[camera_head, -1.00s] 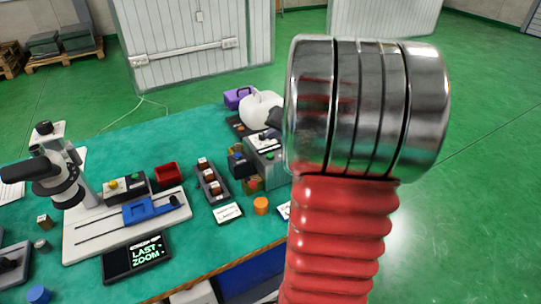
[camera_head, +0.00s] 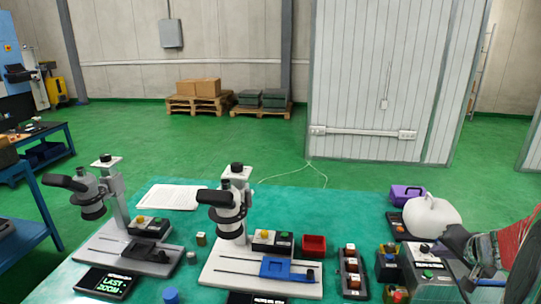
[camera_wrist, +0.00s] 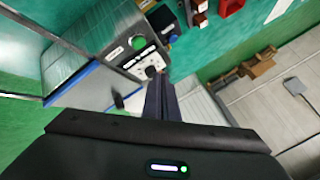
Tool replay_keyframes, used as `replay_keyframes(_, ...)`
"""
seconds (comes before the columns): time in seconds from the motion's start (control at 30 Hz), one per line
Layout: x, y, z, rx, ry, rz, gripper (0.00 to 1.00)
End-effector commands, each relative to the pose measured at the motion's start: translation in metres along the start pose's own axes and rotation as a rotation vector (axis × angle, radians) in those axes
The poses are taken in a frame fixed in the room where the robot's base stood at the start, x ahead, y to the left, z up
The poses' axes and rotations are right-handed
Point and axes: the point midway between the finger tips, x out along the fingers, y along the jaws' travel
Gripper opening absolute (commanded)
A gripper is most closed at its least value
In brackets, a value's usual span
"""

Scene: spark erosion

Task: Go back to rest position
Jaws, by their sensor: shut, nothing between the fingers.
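My gripper shows in the wrist view as two dark fingers (camera_wrist: 163,92) close together, with nothing between them. Beyond the fingertips is a grey control box (camera_wrist: 117,38) with a green button, a black knob and white labels. I cannot tell how far the fingertips are from it. In the head view, part of my arm enters blurred at the right edge, over the right end of the teal-topped bench (camera_head: 160,277). The fingertips are not clear there.
Two microscope-like instruments (camera_head: 228,212) (camera_head: 90,195) stand on the bench. A red bin (camera_head: 314,245), a purple case (camera_head: 407,195) and a white rounded object (camera_head: 432,217) are to the right.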

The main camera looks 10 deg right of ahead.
Motion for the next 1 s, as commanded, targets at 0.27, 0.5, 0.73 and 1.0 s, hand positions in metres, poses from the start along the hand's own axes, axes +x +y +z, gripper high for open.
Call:
replay_keyframes(0.27,0.001,0.006,0.033,0.094,-0.099,0.016,0.00)
replay_keyframes(0.5,-0.021,-0.006,0.094,0.067,-0.247,0.070,0.00)
replay_keyframes(0.73,-0.054,-0.040,0.157,-0.066,-0.367,0.122,0.00)
replay_keyframes(1.0,-0.097,-0.072,0.220,-0.279,-0.445,0.179,0.00)
